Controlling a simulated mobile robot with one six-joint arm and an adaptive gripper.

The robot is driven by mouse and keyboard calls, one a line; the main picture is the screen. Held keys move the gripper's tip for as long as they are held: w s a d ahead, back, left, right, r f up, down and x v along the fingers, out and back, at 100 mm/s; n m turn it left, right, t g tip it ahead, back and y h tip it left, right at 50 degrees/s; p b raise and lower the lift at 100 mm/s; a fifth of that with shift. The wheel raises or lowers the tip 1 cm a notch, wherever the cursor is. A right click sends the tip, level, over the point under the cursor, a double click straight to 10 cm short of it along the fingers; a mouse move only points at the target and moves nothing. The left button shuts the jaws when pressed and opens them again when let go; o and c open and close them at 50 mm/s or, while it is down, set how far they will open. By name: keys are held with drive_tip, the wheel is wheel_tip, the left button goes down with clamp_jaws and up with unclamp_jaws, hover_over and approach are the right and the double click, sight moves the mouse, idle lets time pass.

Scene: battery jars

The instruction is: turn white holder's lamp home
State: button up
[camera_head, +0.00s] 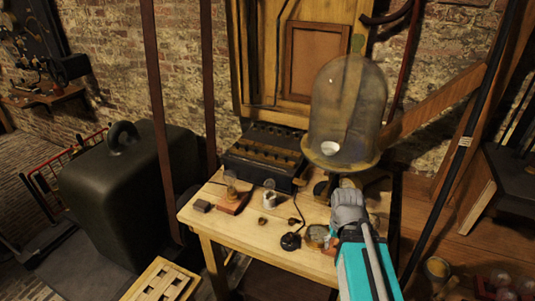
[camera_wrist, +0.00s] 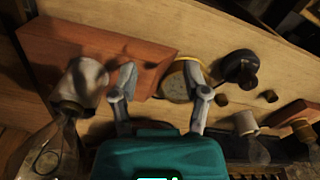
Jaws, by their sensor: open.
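My gripper (camera_wrist: 158,78) is open, its two fingers apart and nothing clasped between them. In the wrist view, a white holder (camera_wrist: 88,76) on a reddish wooden block (camera_wrist: 60,45) is left of the fingers. A clear glass lamp (camera_wrist: 55,150) with a brass base is at its end. Another white holder (camera_wrist: 244,122) with a glass lamp (camera_wrist: 258,150) stands to the right. That holder appears as a small white cylinder (camera_head: 269,198) in the head view. My arm hides the wooden block's holder there. How far either lamp is turned cannot be seen.
A round brass-rimmed dial (camera_wrist: 174,82) lies by the right finger, near a black round piece (camera_wrist: 238,66). A red-based lamp stand (camera_head: 232,203) is on the table's left. A large glass dome (camera_head: 347,105) and a dark slotted box (camera_head: 266,150) stand at the back.

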drive_tip(key=shift+o, duration=1.1)
drive_tip(key=shift+w+r, duration=0.1)
drive_tip(key=shift+w, duration=0.05)
drive_tip(key=shift+o, duration=1)
drive_tip(key=w+a+r+n+p, duration=0.1)
drive_tip(key=w+r+n+p, duration=0.1)
drive_tip(key=w, duration=0.3)
drive_tip(key=shift+w+a+r+p, duration=0.25)
drive_tip(key=shift+a+r+p, duration=0.15)
drive_tip(key=shift+r+p, duration=0.25)
wheel_tip(320, 180, up, 11)
drive_tip(key=n+p, duration=1)
drive_tip(key=p, duration=0.1)
hover_over(270, 183)
drive_tip(key=w, duration=0.1)
drive_tip(key=shift+w+a, duration=0.1)
drive_tip(key=shift+w, duration=0.1)
drive_tip(key=shift+f, duration=0.3)
wheel_tip(270, 183, down, 13)
drive_tip(key=b, duration=1.3)
drive_tip(key=shift+f+b, duration=0.15)
drive_tip(key=shift+b, duration=0.2)
